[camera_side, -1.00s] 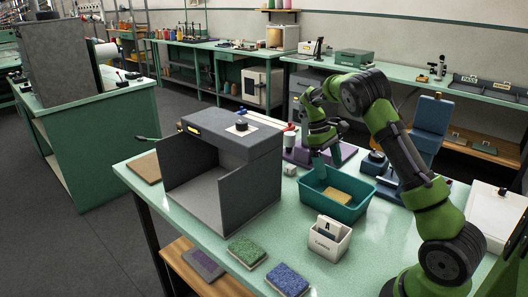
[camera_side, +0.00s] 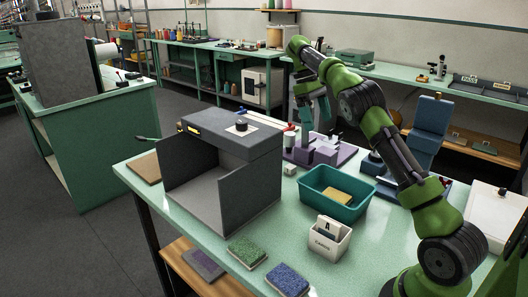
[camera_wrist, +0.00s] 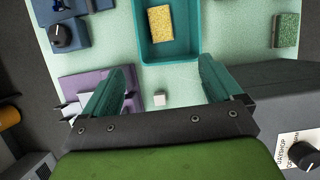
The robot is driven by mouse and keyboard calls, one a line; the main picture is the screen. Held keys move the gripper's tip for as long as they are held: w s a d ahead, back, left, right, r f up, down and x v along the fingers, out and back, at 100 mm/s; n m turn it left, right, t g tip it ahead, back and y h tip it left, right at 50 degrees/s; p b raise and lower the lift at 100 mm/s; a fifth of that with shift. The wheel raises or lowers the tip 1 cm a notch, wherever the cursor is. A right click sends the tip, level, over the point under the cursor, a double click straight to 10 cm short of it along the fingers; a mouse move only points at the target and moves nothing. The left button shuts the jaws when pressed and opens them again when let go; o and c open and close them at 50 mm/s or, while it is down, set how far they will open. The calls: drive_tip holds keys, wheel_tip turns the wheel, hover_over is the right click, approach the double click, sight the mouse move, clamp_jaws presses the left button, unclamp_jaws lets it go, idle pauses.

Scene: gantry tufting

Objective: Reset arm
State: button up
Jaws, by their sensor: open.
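My green arm reaches from the lower right over the back of the green table. My gripper (camera_side: 314,113) is raised above the purple fixture (camera_side: 318,150), with its teal fingers pointing down. In the wrist view, its two fingers (camera_wrist: 163,72) are spread wide with nothing between them. A small white cube (camera_wrist: 159,98) lies on the table below, seen through the gap. The teal bin (camera_side: 359,209) stands in front of the gripper, with a yellow pad (camera_side: 338,195) inside; the pad also shows in the wrist view (camera_wrist: 160,20).
A grey open-fronted booth (camera_side: 245,200) stands left of the bin. A white card box (camera_side: 329,240), a green pad (camera_side: 246,252) and a blue pad (camera_side: 287,279) lie near the front edge. A blue stand (camera_side: 430,125) and a clipboard (camera_side: 492,215) are at right.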

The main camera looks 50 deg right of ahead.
drive_tip(key=shift+r, duration=0.1)
drive_tip(key=s+a+m+t+y, duration=0.1)
drive_tip(key=s+a+m+t, duration=0.1)
drive_tip(key=s+a+t, duration=0.4)
drive_tip(key=s+a+m+t+y, duration=0.1)
drive_tip(key=s+a+t, duration=0.4)
drive_tip(key=s+a, duration=0.8)
drive_tip(key=a+m, duration=0.1)
drive_tip(key=a, duration=0.7)
drive_tip(key=shift+a+r+t, duration=0.3)
drive_tip(key=shift+t, duration=0.1)
